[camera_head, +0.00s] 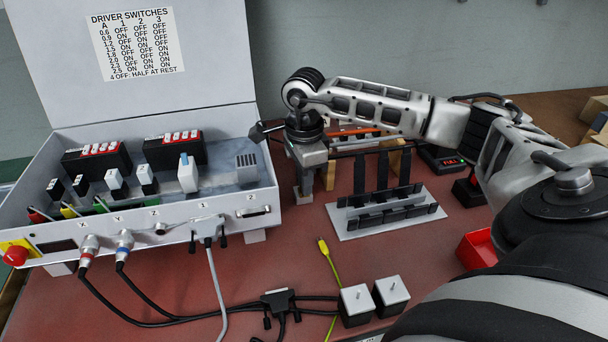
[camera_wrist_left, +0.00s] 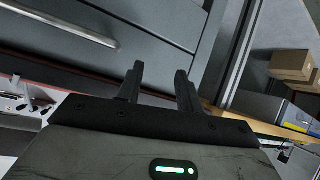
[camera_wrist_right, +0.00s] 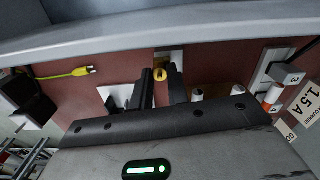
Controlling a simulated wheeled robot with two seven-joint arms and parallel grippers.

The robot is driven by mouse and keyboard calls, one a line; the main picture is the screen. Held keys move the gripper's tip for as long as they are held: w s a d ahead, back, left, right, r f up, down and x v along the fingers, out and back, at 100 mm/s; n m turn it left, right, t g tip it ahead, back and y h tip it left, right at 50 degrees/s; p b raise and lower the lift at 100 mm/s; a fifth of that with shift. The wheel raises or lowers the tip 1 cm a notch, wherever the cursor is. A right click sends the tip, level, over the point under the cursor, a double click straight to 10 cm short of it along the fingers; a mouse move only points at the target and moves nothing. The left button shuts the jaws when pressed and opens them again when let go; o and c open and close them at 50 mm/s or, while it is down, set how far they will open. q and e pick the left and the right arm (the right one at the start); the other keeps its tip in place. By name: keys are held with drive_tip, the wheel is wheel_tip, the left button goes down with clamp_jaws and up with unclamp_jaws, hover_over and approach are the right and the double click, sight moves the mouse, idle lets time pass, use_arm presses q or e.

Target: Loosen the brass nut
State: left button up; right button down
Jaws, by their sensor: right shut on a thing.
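The brass nut (camera_wrist_right: 161,73) shows in the right wrist view as a small yellow round piece with a dark mark. My right gripper (camera_wrist_right: 162,78) is shut on it, with one black finger on each side. In the head view my right arm reaches in from the right to beside the open driver box, and the nut and fingertips cannot be made out there. My left gripper (camera_wrist_left: 158,72) is open and empty in the left wrist view, before grey drawers. It is not in the head view.
The open driver box (camera_head: 150,262) stands left, with cables in its front. A black-slotted rack (camera_head: 390,226), two motors (camera_head: 356,304) and a yellow cable (camera_head: 327,255) are on the red table. A red tray (camera_head: 474,250) sits right. Bare table shows between box and rack.

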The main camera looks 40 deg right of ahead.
drive_tip(key=n+b, duration=0.1)
drive_tip(key=n, duration=0.7)
drive_tip(key=c, duration=1.6)
unclamp_jaws()
drive_tip(key=shift+r, duration=0.1)
drive_tip(key=shift+r+p, duration=1.95)
drive_tip(key=shift+r, duration=1)
